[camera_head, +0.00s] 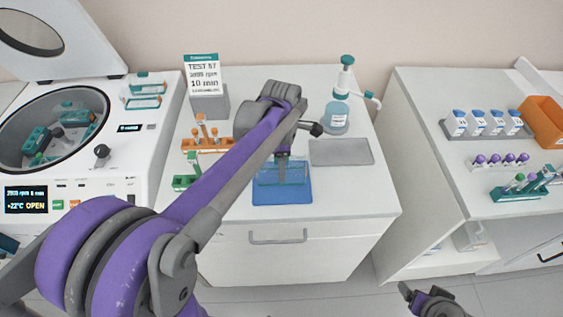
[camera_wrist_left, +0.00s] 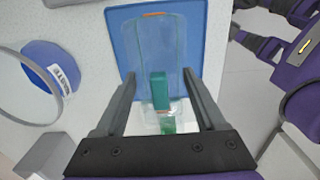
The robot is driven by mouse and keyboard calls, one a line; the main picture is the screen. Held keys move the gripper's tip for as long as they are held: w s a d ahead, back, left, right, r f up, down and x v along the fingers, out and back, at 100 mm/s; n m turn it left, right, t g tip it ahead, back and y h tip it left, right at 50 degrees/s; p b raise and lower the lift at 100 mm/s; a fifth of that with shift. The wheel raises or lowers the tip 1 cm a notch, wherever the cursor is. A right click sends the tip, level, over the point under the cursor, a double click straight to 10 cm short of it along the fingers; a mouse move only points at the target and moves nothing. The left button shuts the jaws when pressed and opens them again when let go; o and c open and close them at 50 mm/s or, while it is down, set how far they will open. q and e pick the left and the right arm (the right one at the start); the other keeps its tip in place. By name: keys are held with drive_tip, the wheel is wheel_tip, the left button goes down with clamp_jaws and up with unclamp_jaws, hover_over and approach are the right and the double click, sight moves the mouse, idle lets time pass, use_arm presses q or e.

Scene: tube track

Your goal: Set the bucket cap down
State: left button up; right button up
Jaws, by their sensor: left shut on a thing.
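The bucket cap (camera_head: 268,178) is clear with a teal grip; it also shows in the left wrist view (camera_wrist_left: 150,60). My left gripper (camera_head: 283,170) reaches in from the left and points down. Its fingers (camera_wrist_left: 160,105) are shut on the teal grip of the cap. The cap is over the blue mat (camera_head: 283,197), whose border shows around it in the wrist view (camera_wrist_left: 193,25). I cannot tell whether the cap touches the mat. My right gripper (camera_head: 430,300) is partly in view at the bottom, away from the counter, its jaws unclear.
The open centrifuge (camera_head: 145,165) stands left, with more teal-edged caps (camera_head: 143,90) on its top. Orange (camera_head: 207,145) and green (camera_head: 187,183) racks, a pump bottle (camera_head: 336,118) and a grey tray (camera_head: 341,152) surround the mat. The counter's front strip is clear.

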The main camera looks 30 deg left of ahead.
use_arm(q)
drive_tip(key=shift+f, duration=0.1)
drive_tip(key=shift+f+b, duration=0.35)
drive_tip(key=shift+f, duration=0.1)
drive_tip(key=shift+f, duration=0.3)
idle(0.6)
drive_tip(key=shift+f+b, duration=0.3)
drive_tip(key=shift+b, duration=0.05)
drive_tip(key=o, duration=1.3)
wheel_tip(320, 180, up, 11)
drive_tip(key=shift+f+p, duration=0.1)
drive_tip(key=shift+p, duration=0.25)
